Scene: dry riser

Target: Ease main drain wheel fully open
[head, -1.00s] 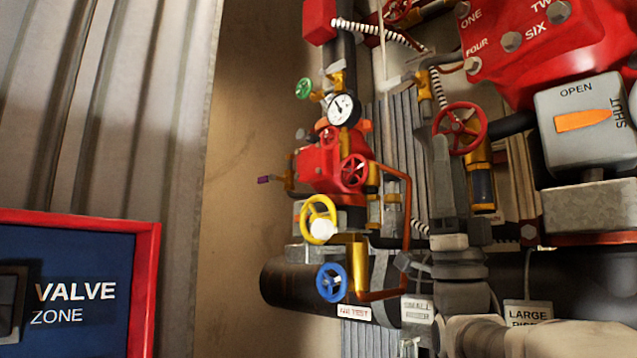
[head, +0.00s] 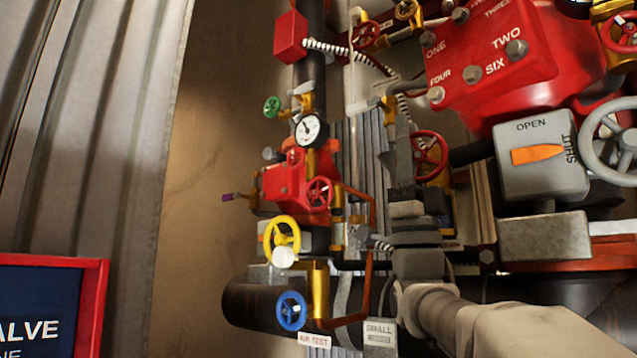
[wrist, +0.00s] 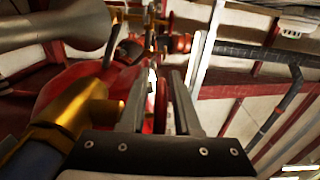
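No readable label names the main drain wheel. The red handwheel closest to my gripper (head: 403,135) is a spoked wheel (head: 430,155) on a brass valve, right of centre in the head view. My fingers point up just left of it and overlap its left side. In the wrist view, the red wheel (wrist: 161,100) shows edge-on between the two fingers of my gripper (wrist: 160,95). The fingers are apart, with a gap on each side of the rim. Whether the rim is fully inside the fingers, I cannot tell. The brass valve body (wrist: 78,108) is at left.
A grey box (head: 540,160) with an orange OPEN/SHUT pointer and a grey handwheel (head: 608,140) stand at right. Yellow (head: 283,237), blue (head: 291,311) and smaller red (head: 319,193) wheels are at left. A red-framed blue sign (head: 50,300) is at lower left.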

